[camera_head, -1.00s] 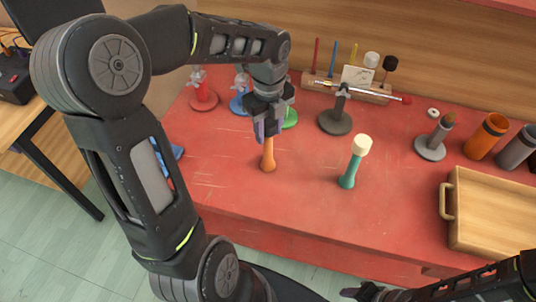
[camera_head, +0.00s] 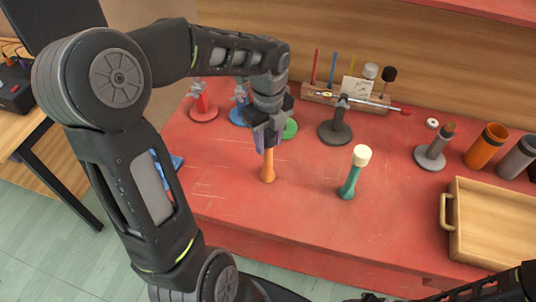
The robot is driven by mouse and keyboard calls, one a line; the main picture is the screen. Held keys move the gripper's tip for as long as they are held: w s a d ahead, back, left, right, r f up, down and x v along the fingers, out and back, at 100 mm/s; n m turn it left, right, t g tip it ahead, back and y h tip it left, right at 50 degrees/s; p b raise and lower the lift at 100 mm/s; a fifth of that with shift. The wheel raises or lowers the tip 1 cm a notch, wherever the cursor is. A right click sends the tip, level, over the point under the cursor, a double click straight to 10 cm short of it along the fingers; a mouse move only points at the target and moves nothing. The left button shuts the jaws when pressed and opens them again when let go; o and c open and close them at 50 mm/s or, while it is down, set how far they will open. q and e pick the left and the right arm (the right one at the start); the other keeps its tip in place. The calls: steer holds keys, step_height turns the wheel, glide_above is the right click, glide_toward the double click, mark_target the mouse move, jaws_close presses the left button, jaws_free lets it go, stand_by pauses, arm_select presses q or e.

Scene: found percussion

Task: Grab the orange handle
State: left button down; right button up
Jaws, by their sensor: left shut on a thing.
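The orange handle (camera_head: 268,169) stands upright on the red table (camera_head: 310,220), left of the middle. My left gripper (camera_head: 267,140) comes down over it from above and is shut around its upper part. The fingers hide the top of the handle. Its lower end still appears to meet the table. Part of my right arm shows at the bottom right, but its fingers cannot be made out.
A teal handle with a cream head (camera_head: 355,171) stands to the right. Behind are a dark stand (camera_head: 335,131) and a rack of mallets (camera_head: 345,95). A wooden tray (camera_head: 450,240), an orange cup (camera_head: 486,146) and a grey cup (camera_head: 517,157) are at the right. The front table is clear.

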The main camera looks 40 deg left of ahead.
arm_select(q)
step_height(320, 180, up, 10)
steer(key=shift+r+b, duration=0.1)
steer(key=shift+b, duration=0.4)
stand_by(0.5)
